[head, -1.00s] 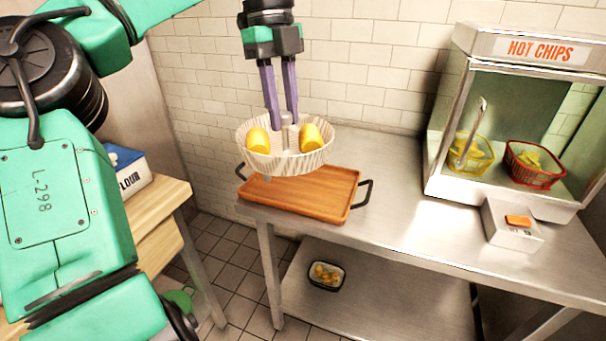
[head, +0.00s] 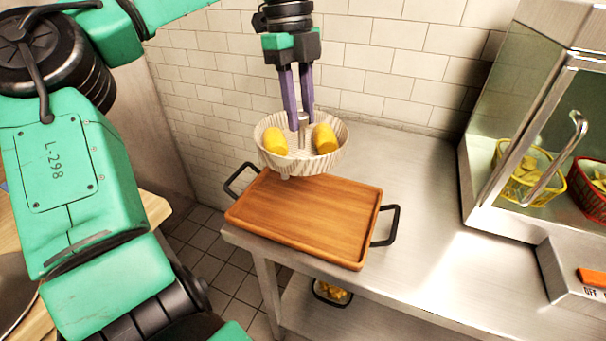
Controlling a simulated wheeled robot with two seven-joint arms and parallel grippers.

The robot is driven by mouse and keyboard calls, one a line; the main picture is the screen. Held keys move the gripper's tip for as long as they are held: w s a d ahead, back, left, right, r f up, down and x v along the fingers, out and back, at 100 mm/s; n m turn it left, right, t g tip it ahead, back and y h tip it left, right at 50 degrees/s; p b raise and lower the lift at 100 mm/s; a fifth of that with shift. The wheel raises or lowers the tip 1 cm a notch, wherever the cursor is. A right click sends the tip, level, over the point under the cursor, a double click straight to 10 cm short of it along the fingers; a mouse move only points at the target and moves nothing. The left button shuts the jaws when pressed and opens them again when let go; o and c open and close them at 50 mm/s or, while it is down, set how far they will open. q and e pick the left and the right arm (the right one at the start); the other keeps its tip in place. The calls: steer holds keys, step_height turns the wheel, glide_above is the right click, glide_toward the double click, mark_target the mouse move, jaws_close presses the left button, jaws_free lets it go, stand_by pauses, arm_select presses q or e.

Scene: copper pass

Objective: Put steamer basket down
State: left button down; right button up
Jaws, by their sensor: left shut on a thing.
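The steamer basket (head: 279,164) is a pale, striped round bowl with a centre post and two yellow pieces (head: 325,138) inside. My left gripper (head: 303,122) comes down from above and is shut on the basket's centre post. The basket hangs level over the back part of a wooden tray (head: 310,225) with black handles; it looks a little above the tray, but I cannot tell the exact gap. The basket hides part of the tray's back edge. My right gripper is not in view.
The tray stands on a steel table (head: 415,262) against a white tiled wall. A glass chip cabinet (head: 490,170) with a yellow basket (head: 528,172) and a red basket (head: 590,190) stands to the right. A small black container (head: 332,293) is on the lower shelf.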

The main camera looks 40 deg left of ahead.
arm_select(q)
step_height(320, 180, down, 13)
steer(key=shift+w+a+f, duration=0.15)
steer(key=shift+w+a, duration=0.05)
steer(key=shift+w, duration=0.05)
steer(key=c, duration=0.6)
jaws_free()
steer(key=shift+s, duration=0.1)
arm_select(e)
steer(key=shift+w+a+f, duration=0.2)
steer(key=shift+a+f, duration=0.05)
arm_select(q)
steer(key=r, duration=0.4)
steer(key=a+r, duration=0.1)
steer(key=r, duration=0.7)
steer(key=shift+a, duration=0.35)
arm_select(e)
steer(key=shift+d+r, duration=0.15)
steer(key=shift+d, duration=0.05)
